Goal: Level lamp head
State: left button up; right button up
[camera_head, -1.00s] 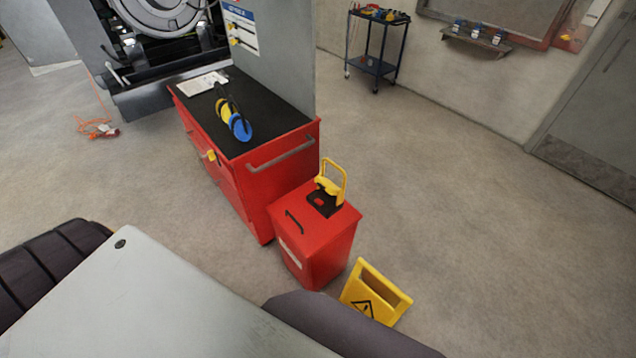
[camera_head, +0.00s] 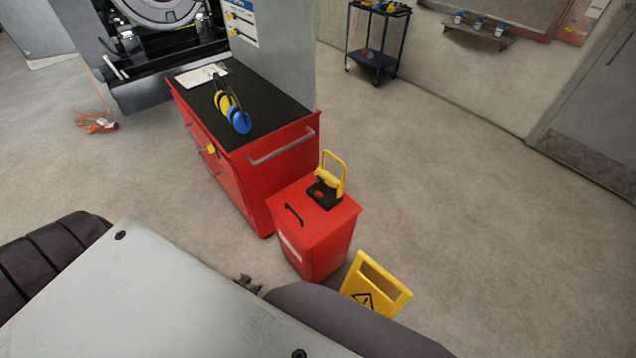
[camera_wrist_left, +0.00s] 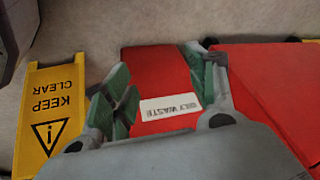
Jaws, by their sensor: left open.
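In the head view only a small dark bit by my arm, perhaps this gripper, shows. The lamp is not visible in the left wrist view. My right gripper is not in view.
A red cabinet (camera_head: 285,150) with a black top adjoins the bin and carries ear defenders (camera_head: 232,108) and a paper. A yellow caution sign (camera_head: 376,285) stands right of the bin. An orange cable (camera_head: 95,122) lies at left. The floor at right is clear.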

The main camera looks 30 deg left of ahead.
pick_arm(q)
jog(key=w+a+r+t+b, duration=0.25)
jog(key=w+r+b, duration=0.2)
jog(key=w, duration=0.35)
jog(key=w+a+r+t+b, duration=0.1)
jog(key=w+a+r+b, duration=0.25)
jog(key=w+r, duration=0.35)
jog(key=w+a+r+t+b, duration=0.25)
jog(key=w+a+r, duration=0.2)
jog(key=w, duration=0.45)
jog(key=w+d+r+m+t+h+b, duration=0.1)
jog(key=w+d+r+h+b, duration=0.2)
jog(key=d+r, duration=0.4)
jog(key=w+d+r+m+t+h+b, duration=0.1)
jog(key=w+d+r+m+h+b, duration=0.1)
jog(key=w+d+r+b, duration=0.3)
jog(key=shift+d+r+h+b, duration=0.4)
jog(key=shift+d+r+b, duration=0.5)
jog(key=shift+d+r, duration=1.2)
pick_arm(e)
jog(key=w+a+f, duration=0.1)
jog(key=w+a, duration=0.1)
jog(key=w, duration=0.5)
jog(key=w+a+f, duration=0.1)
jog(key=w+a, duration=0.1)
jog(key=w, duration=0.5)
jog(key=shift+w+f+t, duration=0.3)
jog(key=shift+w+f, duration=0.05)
